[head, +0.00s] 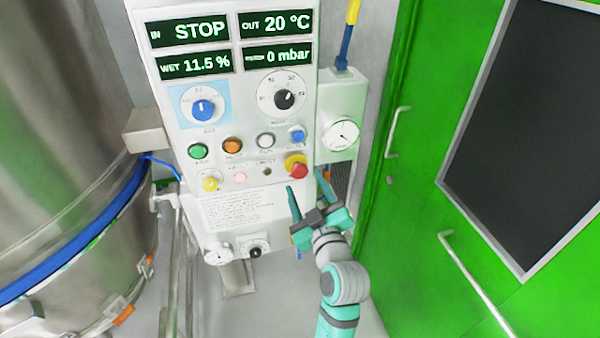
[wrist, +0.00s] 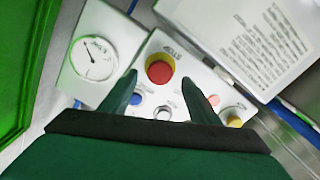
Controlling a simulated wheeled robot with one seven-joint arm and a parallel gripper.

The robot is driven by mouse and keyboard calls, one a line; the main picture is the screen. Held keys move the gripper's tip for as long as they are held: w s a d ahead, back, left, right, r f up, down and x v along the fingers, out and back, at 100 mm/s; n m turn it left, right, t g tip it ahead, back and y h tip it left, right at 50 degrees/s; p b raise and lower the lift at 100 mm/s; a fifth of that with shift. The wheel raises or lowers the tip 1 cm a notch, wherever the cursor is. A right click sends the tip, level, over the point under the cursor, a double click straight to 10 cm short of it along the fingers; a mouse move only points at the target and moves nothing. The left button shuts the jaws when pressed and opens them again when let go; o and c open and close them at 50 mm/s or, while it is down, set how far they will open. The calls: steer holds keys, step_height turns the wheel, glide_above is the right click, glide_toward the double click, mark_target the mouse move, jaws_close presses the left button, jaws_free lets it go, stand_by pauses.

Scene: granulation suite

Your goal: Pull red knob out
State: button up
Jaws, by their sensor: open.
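The red knob (head: 298,170) is a mushroom button on a yellow collar at the lower right of the white control panel (head: 183,110). In the wrist view the red knob (wrist: 160,72) shows above and between the two fingertips. My gripper (head: 306,181) is open and empty, just below and right of the knob in the head view. In the wrist view my gripper (wrist: 160,85) has its fingers spread to either side of the knob. I see no contact, and the exact gap in depth is hard to tell.
Green, orange, white and blue buttons (head: 297,134) and a yellow selector (head: 210,183) sit near the knob. A gauge box (head: 342,134) juts out at the right. A steel vessel (head: 60,120) stands left, and a green door (head: 410,200) with handles stands right.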

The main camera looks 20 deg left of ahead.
mark_target(301, 174)
steer(key=x, duration=0.6)
